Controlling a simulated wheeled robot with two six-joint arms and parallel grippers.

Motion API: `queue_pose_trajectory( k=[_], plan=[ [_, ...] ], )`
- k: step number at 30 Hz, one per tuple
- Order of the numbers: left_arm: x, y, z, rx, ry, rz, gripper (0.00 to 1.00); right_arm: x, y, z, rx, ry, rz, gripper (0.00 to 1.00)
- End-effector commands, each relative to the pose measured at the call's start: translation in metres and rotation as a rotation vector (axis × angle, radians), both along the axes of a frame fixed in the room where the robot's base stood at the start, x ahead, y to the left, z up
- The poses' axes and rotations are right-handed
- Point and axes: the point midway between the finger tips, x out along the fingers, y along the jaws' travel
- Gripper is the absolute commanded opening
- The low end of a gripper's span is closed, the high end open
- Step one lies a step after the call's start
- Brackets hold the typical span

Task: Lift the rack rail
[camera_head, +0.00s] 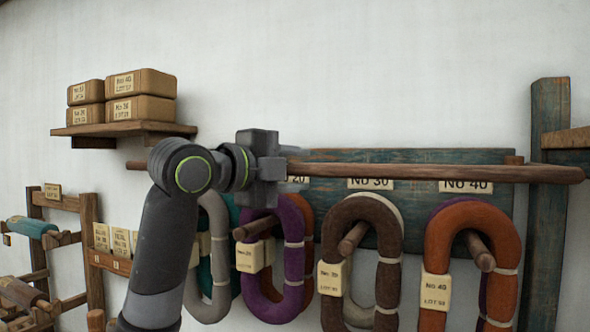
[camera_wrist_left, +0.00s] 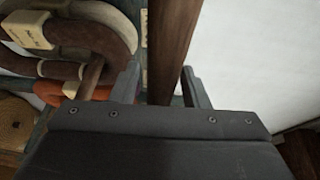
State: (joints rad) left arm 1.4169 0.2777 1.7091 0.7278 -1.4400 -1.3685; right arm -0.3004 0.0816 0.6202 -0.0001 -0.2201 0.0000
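The rack rail (camera_head: 430,172) is a long brown wooden rod running level across the front of a teal board in the head view. My left gripper (camera_head: 290,164) is at the rail, left of its middle. In the left wrist view the rail (camera_wrist_left: 170,45) runs between the two fingers of my left gripper (camera_wrist_left: 163,80), with narrow gaps showing beside it, so the fingers look open around it. The fingertips are partly hidden by the gripper body in the head view. My right gripper is not in view.
Yarn hanks, including purple (camera_head: 291,225), brown (camera_head: 335,245) and orange (camera_head: 507,240) ones, hang on pegs below the rail. A teal post (camera_head: 545,220) stands at the right. A shelf (camera_head: 120,129) with boxes is at upper left. The wall above is clear.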

Motion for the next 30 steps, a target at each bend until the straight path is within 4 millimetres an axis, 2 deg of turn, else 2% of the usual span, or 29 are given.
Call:
queue_pose_trajectory(
  k=[8, 18, 30],
  plan=[
    [-0.01, 0.009, -0.002, 0.0, -0.003, 0.001, 0.41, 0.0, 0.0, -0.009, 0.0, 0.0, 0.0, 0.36],
    [-0.061, 0.054, 0.0, 0.001, -0.005, 0.006, 0.41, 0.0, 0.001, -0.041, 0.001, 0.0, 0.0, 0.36],
    [-0.116, 0.101, 0.005, 0.001, -0.002, 0.004, 0.41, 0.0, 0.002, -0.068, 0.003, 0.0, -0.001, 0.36]
  ],
)
